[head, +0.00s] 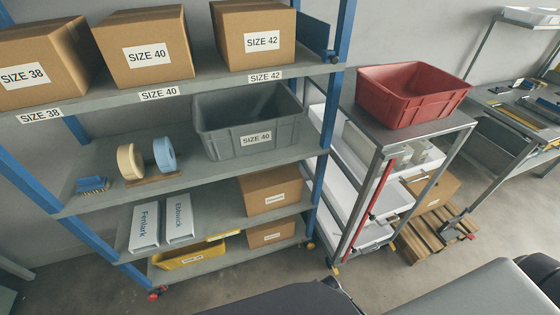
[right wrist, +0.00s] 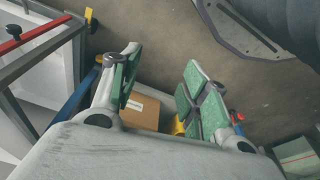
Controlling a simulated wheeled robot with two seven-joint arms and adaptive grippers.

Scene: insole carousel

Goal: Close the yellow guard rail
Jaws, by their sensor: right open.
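I cannot pick out a yellow guard rail for certain. A thin yellow strip (head: 222,236) lies along the edge of the shelf above the yellow bin. Another yellow bar (head: 515,115) runs along the far-right table. My right gripper (right wrist: 160,64) is open and empty, with green pads on both fingers. In the right wrist view a cardboard box (right wrist: 139,109) and a small yellow part (right wrist: 178,126) show beyond its fingers. My left gripper is out of view.
A blue-post shelf rack holds boxes, a grey bin (head: 248,120) and a yellow bin (head: 187,257). A cart (head: 395,137) carries a red bin (head: 412,94) and has a red bar (head: 372,205). It stands beside the rack. A wooden pallet (head: 438,231) lies to its right.

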